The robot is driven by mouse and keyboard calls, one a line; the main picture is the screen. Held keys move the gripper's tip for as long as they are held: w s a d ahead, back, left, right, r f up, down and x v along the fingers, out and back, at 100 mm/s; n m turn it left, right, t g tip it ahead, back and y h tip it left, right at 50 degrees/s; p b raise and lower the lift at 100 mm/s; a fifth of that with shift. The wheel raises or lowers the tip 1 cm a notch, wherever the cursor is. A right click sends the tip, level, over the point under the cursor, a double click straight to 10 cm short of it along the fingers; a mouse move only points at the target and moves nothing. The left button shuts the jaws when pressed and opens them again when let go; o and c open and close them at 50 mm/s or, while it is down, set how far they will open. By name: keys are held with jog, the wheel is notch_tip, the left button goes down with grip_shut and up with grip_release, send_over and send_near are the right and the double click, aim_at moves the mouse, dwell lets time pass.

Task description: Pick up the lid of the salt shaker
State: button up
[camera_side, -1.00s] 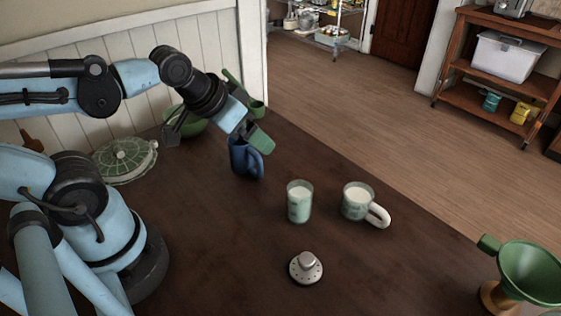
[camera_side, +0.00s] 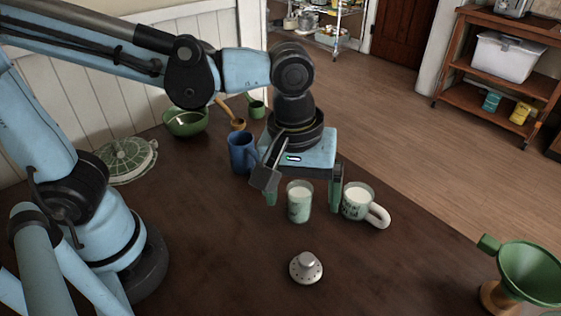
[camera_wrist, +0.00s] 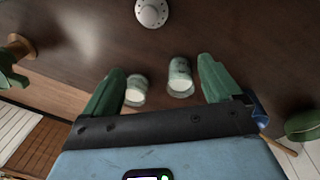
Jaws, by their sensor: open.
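The silver salt shaker lid (camera_side: 306,268), domed with a knob and small holes, lies on the brown table in front of the glasses. It also shows at the top of the wrist view (camera_wrist: 151,13), beyond my fingertips. A glass (camera_side: 299,203) with white contents, perhaps the shaker body, stands behind the lid. My gripper (camera_side: 303,202) is open and empty, with green fingers spread wide. In the side view the glass appears between the fingers; in the wrist view (camera_wrist: 160,66) the glass (camera_wrist: 180,78) is below them. The lid is not hidden.
A glass mug (camera_side: 357,201) with a white handle stands right of the glass. A blue mug (camera_side: 241,152), a green bowl (camera_side: 186,121) and a green lidded dish (camera_side: 126,160) are behind. A green funnel (camera_side: 531,272) stands at right. The table around the lid is clear.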

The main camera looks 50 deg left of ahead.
aim_at(307, 258)
jog(key=shift+n+g+y, duration=0.3)
jog(key=shift+n+g, duration=0.2)
jog(key=shift+n, duration=0.4)
jog(key=d+f, duration=0.1)
jog(key=f, duration=0.1)
jog(key=s+d+f, duration=0.1)
jog(key=f, duration=0.2)
jog(key=d+f, duration=0.1)
jog(key=f, duration=0.1)
jog(key=shift+s+d+f, duration=0.3)
jog(key=shift+s+d, duration=0.05)
jog(key=shift+s, duration=0.05)
jog(key=shift+d+f, duration=0.15)
jog(key=shift+f, duration=2.4)
jog(key=c, duration=1.1)
